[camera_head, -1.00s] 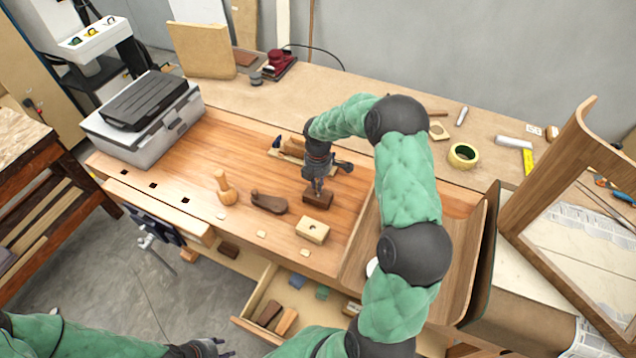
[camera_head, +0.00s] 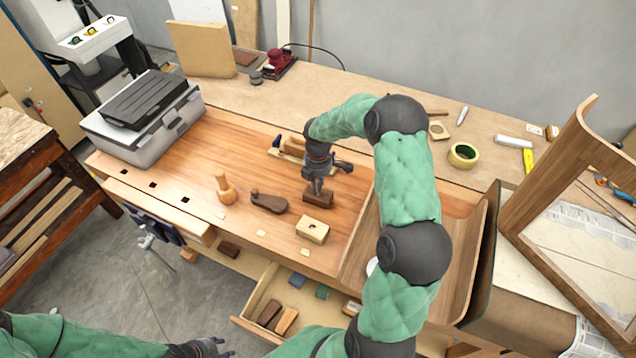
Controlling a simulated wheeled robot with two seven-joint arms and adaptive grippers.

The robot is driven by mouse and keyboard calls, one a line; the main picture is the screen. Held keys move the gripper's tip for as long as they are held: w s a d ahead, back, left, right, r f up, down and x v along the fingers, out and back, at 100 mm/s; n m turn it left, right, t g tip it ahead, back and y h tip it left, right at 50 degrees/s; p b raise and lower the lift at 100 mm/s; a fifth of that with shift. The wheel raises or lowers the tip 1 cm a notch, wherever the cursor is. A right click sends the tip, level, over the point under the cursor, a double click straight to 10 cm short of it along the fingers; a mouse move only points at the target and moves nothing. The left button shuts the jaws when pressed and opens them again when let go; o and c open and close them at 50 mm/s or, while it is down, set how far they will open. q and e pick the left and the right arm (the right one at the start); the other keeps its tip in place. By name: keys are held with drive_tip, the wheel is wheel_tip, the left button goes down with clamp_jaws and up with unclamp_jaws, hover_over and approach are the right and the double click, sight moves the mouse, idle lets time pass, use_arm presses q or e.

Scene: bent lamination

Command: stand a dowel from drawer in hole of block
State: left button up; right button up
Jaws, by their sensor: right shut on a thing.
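My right gripper (camera_head: 317,186) is pointed down over a small dark brown block (camera_head: 320,199) on the bench. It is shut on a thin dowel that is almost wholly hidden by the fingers. I cannot tell whether the dowel's lower end is in a hole of the dark block. The open drawer (camera_head: 246,323) below holds brown, blue and green pieces. My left gripper (camera_head: 214,349) is low at the bottom edge, away from the bench, its fingers apart.
A dark wooden plane-like piece (camera_head: 268,203) and a pale turned wooden piece (camera_head: 225,190) stand left of the blocks. A grey toolbox (camera_head: 143,115) sits at the far left. A curved wooden lamination (camera_head: 470,250) stands right of my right arm.

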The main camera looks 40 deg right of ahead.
drive_tip(key=shift+f+b, duration=0.3)
drive_tip(key=shift+f, duration=0.4)
idle(0.6)
drive_tip(key=o, duration=0.8)
drive_tip(key=o, duration=0.4)
drive_tip(key=shift+r, duration=0.15)
drive_tip(key=shift+r+p, duration=2.8)
drive_tip(key=shift+r, duration=1.15)
drive_tip(key=shift+f, duration=0.1)
